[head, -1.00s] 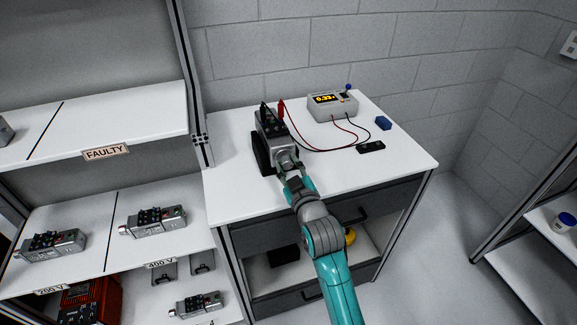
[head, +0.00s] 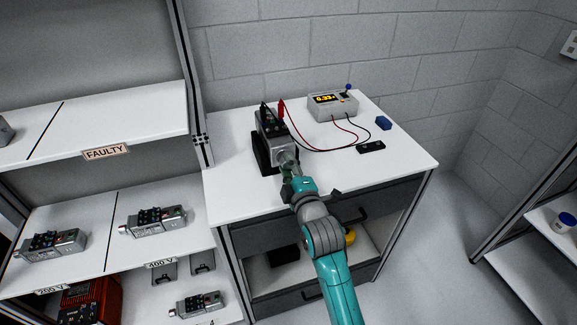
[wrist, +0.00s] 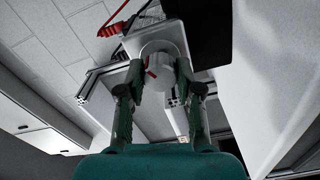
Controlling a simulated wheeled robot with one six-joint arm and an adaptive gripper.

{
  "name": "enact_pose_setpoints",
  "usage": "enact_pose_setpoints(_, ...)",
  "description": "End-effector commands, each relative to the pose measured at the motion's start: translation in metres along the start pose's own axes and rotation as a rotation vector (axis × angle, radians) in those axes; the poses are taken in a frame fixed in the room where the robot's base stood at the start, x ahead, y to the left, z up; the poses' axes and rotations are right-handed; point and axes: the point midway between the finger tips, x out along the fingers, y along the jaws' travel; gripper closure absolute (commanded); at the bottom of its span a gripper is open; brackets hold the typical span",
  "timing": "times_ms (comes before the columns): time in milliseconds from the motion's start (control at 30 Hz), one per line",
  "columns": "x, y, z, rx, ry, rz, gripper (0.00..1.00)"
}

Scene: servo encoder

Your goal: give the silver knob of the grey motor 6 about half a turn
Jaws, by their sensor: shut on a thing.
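The grey motor (head: 272,128) stands in a black cradle (head: 259,153) on the white table, with a red and a black clip on top. Its front faces my arm. In the wrist view the round silver knob (wrist: 163,74) sits on the motor's face (wrist: 163,38), with a red mark on its left side. My gripper (wrist: 157,77) has one finger on each side of the knob and is shut on it. In the head view my gripper (head: 288,165) reaches the motor's front and hides most of the knob.
A meter (head: 332,106) reading about 0.33 stands behind, wired to the clips. A blue block (head: 383,123) and a black object (head: 371,147) lie on the right of the table (head: 412,160). A shelf labelled FAULTY (head: 105,152) and shelves with more motors (head: 155,220) stand left.

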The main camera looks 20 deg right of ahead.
Motion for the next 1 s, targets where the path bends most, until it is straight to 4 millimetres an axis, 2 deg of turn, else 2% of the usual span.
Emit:
enact_pose_setpoints(300,-0.0001,-0.0009,-0.0002,-0.108,0.0,-0.002,1.0)
enact_pose_setpoints(800,-0.0001,-0.0011,-0.0002,-0.124,0.0,-0.002,1.0)
enact_pose_setpoints(833,-0.0001,-0.0011,-0.0002,-0.124,0.0,-0.002,0.6)
enact_pose_setpoints(900,-0.0001,-0.0011,-0.0002,-0.124,0.0,-0.002,0.43)
enact_pose_setpoints(1000,-0.0001,-0.0008,-0.0002,-0.124,0.0,-0.002,0.4)
